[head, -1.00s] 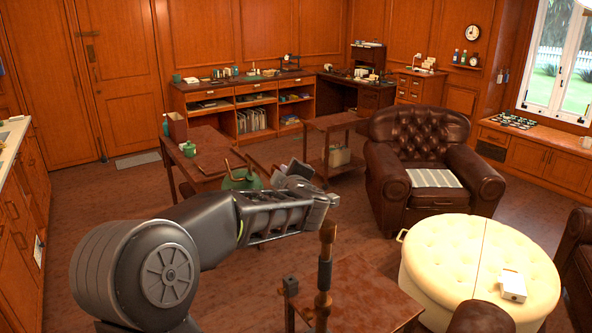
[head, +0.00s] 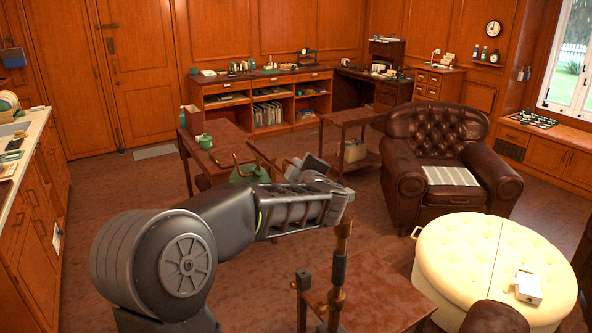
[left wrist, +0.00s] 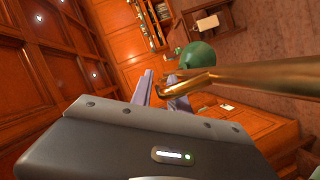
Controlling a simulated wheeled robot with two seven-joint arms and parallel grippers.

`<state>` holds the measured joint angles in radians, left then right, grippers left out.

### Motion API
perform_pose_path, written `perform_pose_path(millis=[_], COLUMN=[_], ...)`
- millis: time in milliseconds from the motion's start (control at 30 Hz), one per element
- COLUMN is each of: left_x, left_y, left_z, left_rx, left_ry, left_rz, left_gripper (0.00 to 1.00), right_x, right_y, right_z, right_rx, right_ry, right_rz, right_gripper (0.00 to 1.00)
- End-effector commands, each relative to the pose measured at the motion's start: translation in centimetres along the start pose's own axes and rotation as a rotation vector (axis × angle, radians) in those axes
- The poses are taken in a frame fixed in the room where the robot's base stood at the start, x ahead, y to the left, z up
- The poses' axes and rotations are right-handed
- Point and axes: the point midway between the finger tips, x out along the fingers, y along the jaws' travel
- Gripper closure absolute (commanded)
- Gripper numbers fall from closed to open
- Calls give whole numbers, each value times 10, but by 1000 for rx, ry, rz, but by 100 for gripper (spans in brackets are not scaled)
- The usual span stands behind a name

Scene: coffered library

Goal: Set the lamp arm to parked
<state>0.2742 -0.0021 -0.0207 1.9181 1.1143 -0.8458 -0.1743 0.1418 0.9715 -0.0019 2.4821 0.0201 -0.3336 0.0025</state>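A floor or table lamp has a brass post with a black sleeve (head: 340,268) in the near foreground of the head view. Its green shade (head: 248,173) shows beyond my forearm; my arm hides most of the lamp arm. In the left wrist view the brass lamp arm (left wrist: 245,76) runs in from the right and ends in a hooked tip close to my fingers, with a green rounded shape (left wrist: 197,55) behind. My left gripper (head: 304,167) has its two fingers apart; they also show in the wrist view (left wrist: 160,90). Contact with the lamp arm cannot be told. My right gripper is not seen.
A small wooden table (head: 385,295) stands close in front. A tufted cream ottoman (head: 460,250) and a brown leather armchair (head: 440,125) are at the right. A wooden desk (head: 232,140) lies beyond my arm; a counter (head: 35,125) runs along the left. Open floor lies at left centre.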

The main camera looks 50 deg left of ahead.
Motion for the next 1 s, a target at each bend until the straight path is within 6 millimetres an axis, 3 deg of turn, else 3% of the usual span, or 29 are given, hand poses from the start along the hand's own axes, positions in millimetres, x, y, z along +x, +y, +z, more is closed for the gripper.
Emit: perform_pose_path(millis=[167,600,1000], left_x=[-12,-74,-78], left_y=[0,0,0], left_z=[1,0,0], left_rx=[-1,-2,0], left_ry=[-2,-1,0], left_rz=[2,1,0], left_gripper=[79,79,79], right_x=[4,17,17], right_y=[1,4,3], right_z=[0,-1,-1], right_rx=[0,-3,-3], right_ry=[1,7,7], right_rz=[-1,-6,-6], right_gripper=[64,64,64])
